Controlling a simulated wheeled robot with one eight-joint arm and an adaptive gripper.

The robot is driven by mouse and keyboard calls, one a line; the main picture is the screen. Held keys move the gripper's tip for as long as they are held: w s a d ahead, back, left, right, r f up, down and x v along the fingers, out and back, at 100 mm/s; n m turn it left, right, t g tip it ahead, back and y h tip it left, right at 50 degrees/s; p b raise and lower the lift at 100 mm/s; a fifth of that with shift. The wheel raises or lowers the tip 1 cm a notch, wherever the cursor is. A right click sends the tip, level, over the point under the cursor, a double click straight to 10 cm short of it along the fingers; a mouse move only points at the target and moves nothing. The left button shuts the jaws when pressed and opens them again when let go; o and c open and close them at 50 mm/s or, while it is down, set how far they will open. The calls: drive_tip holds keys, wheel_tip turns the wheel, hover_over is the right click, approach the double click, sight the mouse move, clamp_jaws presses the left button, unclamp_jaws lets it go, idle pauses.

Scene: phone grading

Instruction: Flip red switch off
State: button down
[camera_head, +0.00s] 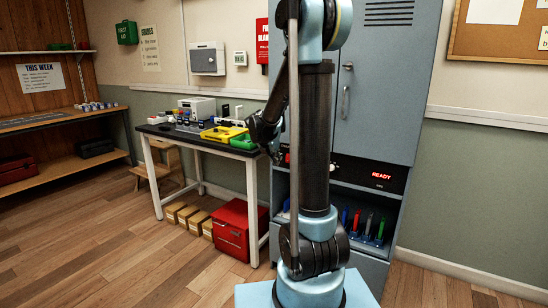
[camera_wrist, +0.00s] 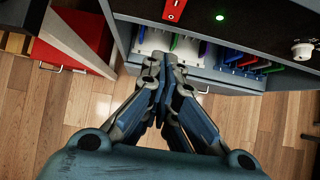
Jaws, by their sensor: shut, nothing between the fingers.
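The red switch (camera_wrist: 174,9) shows at the top edge of the wrist view, on the dark front panel of the cabinet. It is cut off by the frame, so its position is hard to tell. My gripper (camera_wrist: 165,58) is shut and empty, with its fingertips below the switch in the picture and apart from it. In the head view my gripper (camera_head: 262,135) is at the left of my arm, between the workbench and the cabinet. My arm hides much of the panel there.
The grey cabinet (camera_head: 378,80) has a lit READY display (camera_head: 381,175) and coloured items in a rack below. A green light (camera_wrist: 220,17) and white knob (camera_wrist: 302,50) are on the panel. The workbench (camera_head: 160,131) and red drawer box (camera_head: 232,228) stand left. Open floor lies in front.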

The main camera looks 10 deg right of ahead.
sight(288, 158)
drive_tip(key=shift+w+d+f, duration=0.9)
drive_tip(key=shift+w+d, duration=0.15)
drive_tip(key=shift+w, duration=0.15)
drive_tip(key=shift+w+d+f, duration=0.9)
drive_tip(key=shift+w+d, duration=0.1)
drive_tip(key=shift+w, duration=0.15)
drive_tip(key=shift+d, duration=0.1)
